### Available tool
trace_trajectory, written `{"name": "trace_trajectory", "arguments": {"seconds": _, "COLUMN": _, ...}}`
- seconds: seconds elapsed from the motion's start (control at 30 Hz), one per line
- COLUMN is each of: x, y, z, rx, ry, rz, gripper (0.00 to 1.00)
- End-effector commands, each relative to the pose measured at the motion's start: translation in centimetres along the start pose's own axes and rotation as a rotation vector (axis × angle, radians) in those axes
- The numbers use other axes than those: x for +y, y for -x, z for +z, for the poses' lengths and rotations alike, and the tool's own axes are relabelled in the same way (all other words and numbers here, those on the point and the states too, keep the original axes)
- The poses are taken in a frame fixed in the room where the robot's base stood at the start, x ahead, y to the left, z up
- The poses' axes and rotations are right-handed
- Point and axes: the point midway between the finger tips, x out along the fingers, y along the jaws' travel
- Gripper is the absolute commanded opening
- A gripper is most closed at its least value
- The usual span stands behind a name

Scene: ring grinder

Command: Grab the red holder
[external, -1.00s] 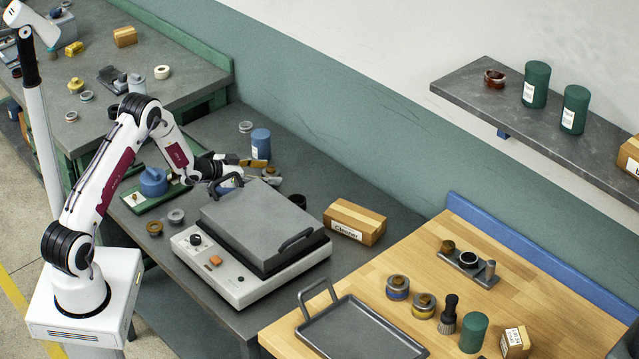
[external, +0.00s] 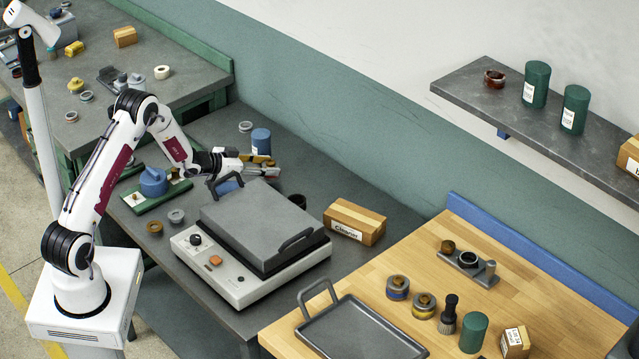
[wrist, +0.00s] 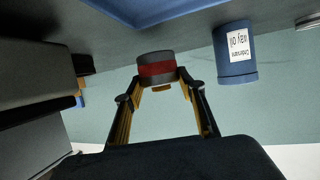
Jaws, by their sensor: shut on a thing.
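The red holder (wrist: 157,70) is a short dark grey cylinder with a red band around it. In the wrist view it sits between the fingertips of my gripper (wrist: 160,83), which is shut on it. In the external view my gripper (external: 268,171) is behind the grey-lidded machine, near the blue canister. The holder cannot be made out clearly there. I cannot tell whether it still touches the bench.
A blue labelled canister (external: 261,142) stands close behind my gripper; it also shows in the wrist view (wrist: 235,55). The grey-lidded machine (external: 256,222) is in front. A dark ring (external: 297,201) and a cardboard box (external: 354,222) are to the right.

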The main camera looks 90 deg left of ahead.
Motion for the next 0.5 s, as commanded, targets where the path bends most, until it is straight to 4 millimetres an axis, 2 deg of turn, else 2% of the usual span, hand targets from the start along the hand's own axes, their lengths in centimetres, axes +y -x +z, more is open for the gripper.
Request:
{"name": "trace_trajectory", "arguments": {"seconds": 0.03, "x": -0.1, "y": 0.2, "z": -1.0, "rx": 0.007, "ry": -0.004, "rz": -0.001, "gripper": 0.00}}
{"name": "trace_trajectory", "arguments": {"seconds": 0.5, "x": 0.0, "y": 2.3, "z": -5.9, "rx": 0.006, "ry": -0.003, "rz": 0.001, "gripper": 0.00}}
